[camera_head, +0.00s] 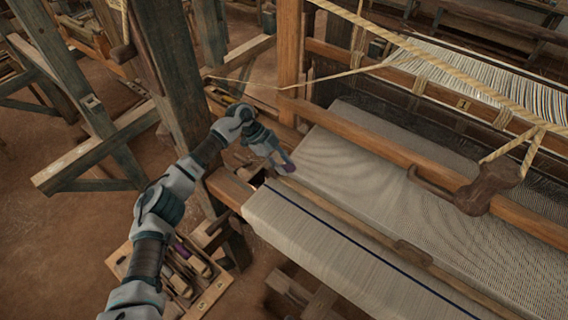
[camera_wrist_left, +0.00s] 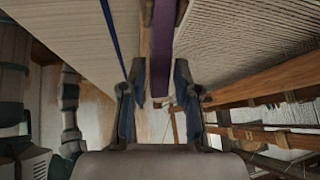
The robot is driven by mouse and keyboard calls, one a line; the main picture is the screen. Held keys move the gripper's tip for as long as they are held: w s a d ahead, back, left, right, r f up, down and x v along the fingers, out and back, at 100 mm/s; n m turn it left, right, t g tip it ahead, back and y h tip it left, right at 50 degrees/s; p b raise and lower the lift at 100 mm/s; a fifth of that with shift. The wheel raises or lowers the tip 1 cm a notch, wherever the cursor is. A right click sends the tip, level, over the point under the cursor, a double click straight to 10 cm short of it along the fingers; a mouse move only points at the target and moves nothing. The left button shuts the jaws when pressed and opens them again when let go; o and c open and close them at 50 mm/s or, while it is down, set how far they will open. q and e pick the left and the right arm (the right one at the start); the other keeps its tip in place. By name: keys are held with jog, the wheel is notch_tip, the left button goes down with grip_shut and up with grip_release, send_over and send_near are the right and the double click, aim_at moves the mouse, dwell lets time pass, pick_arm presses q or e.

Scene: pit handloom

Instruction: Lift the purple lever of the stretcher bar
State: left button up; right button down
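The stretcher bar (camera_head: 350,220) is a long thin wooden bar lying across the pale cloth near the loom's front beam. The purple lever (camera_wrist_left: 161,55) shows as a strip running between my left fingertips in the left wrist view. In the head view only a small purple patch shows at the fingertips, at the cloth's left edge. My left gripper (camera_wrist_left: 160,75) is open, with one finger on each side of the lever. A gap shows on the left side; contact on the right side is unclear. In the head view the left gripper (camera_head: 282,163) points down at the bar's left end. My right gripper is out of view.
The woven cloth (camera_head: 330,160) spreads right of my gripper, with the cloth-wrapped front beam (camera_head: 330,260) below it. A wooden post (camera_head: 290,50) and beams stand behind. A tool tray (camera_head: 210,295) lies low at the left. A wooden handle (camera_head: 487,190) hangs at the right.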

pick_arm(q)
jog(key=shift+o, duration=0.3)
jog(key=shift+a, duration=0.1)
jog(key=v, duration=0.7)
jog(key=shift+a, duration=0.1)
